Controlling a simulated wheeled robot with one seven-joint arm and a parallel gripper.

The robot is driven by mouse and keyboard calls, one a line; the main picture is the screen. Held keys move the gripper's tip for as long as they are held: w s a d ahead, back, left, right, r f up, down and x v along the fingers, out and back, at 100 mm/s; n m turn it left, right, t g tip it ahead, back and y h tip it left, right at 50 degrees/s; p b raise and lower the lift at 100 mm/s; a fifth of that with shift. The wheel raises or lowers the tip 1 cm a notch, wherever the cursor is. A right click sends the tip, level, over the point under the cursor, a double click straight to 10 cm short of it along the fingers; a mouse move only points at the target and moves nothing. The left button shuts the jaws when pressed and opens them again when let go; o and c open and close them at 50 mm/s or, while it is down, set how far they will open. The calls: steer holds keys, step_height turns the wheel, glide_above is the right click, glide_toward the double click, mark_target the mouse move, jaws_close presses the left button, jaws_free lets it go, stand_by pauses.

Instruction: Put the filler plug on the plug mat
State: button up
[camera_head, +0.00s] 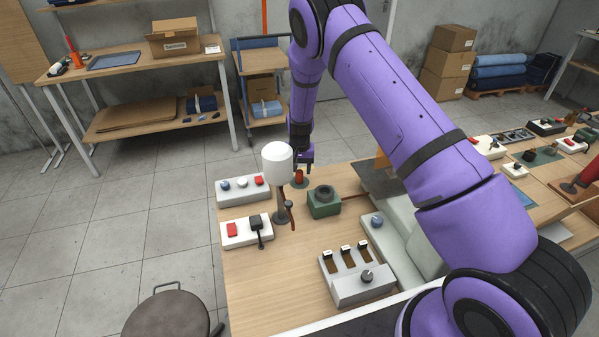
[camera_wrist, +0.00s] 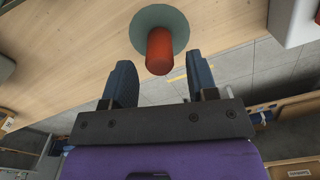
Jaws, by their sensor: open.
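The filler plug, a red-orange cylinder (camera_wrist: 159,52), stands on a round teal disc (camera_wrist: 150,17) that looks like the plug mat. In the head view the red plug (camera_head: 299,177) shows near the far edge of the wooden table, just below my gripper (camera_head: 304,164); the disc is hard to make out there. In the wrist view my gripper (camera_wrist: 160,66) is open, with one dark blue finger on each side of the plug's near end. Gaps show between the plug and both fingers, so nothing is held.
A white-topped post (camera_head: 277,165) stands close left of my gripper. A green block with a round opening (camera_head: 323,201) sits to the right. White switch boxes (camera_head: 246,231) line the left edge, and a grey valve unit (camera_head: 358,284) stands nearer. The table's middle (camera_head: 270,275) is clear.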

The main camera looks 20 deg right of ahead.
step_height(320, 180, up, 12)
steer(key=f, duration=0.1)
step_height(320, 180, up, 16)
steer(key=t, duration=0.1)
glide_above(300, 171)
steer(key=s+d, duration=0.2)
steer(key=s, duration=0.3)
steer(key=s+d+r+n+t+y, duration=0.1)
steer(key=s+d+r+n, duration=0.1)
steer(key=s+r, duration=1)
steer(key=s+d+r+t, duration=0.1)
steer(key=s+r, duration=0.3)
steer(key=s, duration=0.9)
steer(key=s+d+r+n+t+h, duration=0.1)
steer(key=s+r, duration=0.3)
steer(key=s, duration=1)
steer(key=shift+d+n+t, duration=0.3)
steer(key=shift+d+t, duration=0.05)
steer(key=shift+t, duration=0.25)
steer(key=shift+c, duration=0.5)
